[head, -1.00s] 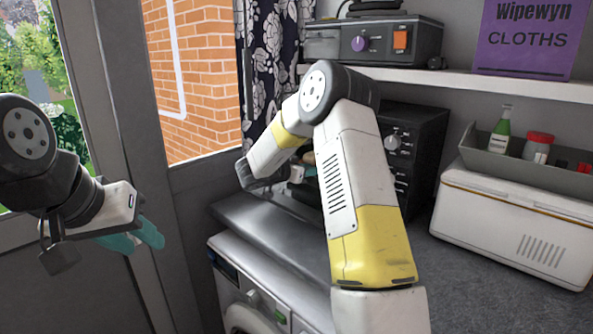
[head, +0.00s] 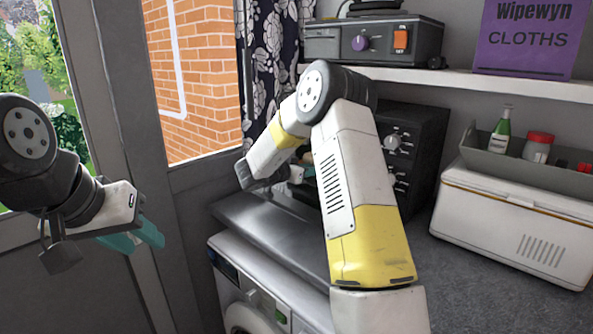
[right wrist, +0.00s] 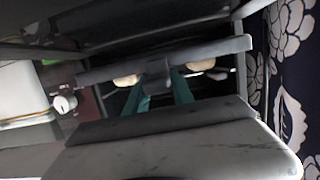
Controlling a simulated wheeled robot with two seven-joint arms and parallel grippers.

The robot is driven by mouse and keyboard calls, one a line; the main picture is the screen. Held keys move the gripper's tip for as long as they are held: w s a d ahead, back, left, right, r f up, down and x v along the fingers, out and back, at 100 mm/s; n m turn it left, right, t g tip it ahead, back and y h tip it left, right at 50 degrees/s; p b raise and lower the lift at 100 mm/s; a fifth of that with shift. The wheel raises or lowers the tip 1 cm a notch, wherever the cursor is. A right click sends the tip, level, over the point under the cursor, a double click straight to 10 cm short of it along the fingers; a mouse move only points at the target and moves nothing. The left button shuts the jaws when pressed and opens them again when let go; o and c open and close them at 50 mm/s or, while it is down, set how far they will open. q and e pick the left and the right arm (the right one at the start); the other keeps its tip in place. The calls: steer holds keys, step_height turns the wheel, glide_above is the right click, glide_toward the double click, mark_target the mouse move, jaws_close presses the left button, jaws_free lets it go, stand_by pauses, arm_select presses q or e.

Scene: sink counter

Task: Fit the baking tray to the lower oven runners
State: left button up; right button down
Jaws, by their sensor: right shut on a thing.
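The black oven (head: 427,125), with knobs on its front, stands at the back of the counter, partly behind my right arm. In the right wrist view my right gripper (right wrist: 160,92) is shut on the near edge of the dark grey baking tray (right wrist: 218,50). The tray edge spans most of that view, slightly tilted, with dark space beyond. Whether it touches a runner cannot be told.
A white washing machine (head: 262,290) stands below a dark slab (head: 262,232). A white lidded box (head: 510,225) carries a grey caddy (head: 485,150) at the right. A shelf (head: 490,82) runs above the oven. Counter (head: 465,290) is clear in front of the box.

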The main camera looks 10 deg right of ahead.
steer(key=shift+w+r, duration=0.1)
steer(key=shift+w+d, duration=0.35)
steer(key=shift+d, duration=0.2)
steer(key=shift+w+d, duration=0.55)
steer(key=shift+d, duration=0.3)
steer(key=shift+w+d, duration=0.55)
steer(key=shift+d, duration=0.45)
stand_by(0.3)
steer(key=shift+w+d, duration=1)
steer(key=shift+d, duration=0.5)
steer(key=shift+w+d, duration=0.95)
steer(key=shift+d, duration=0.5)
steer(key=shift+w+d, duration=1)
steer(key=shift+d, duration=0.5)
steer(key=c, duration=1)
jaws_free()
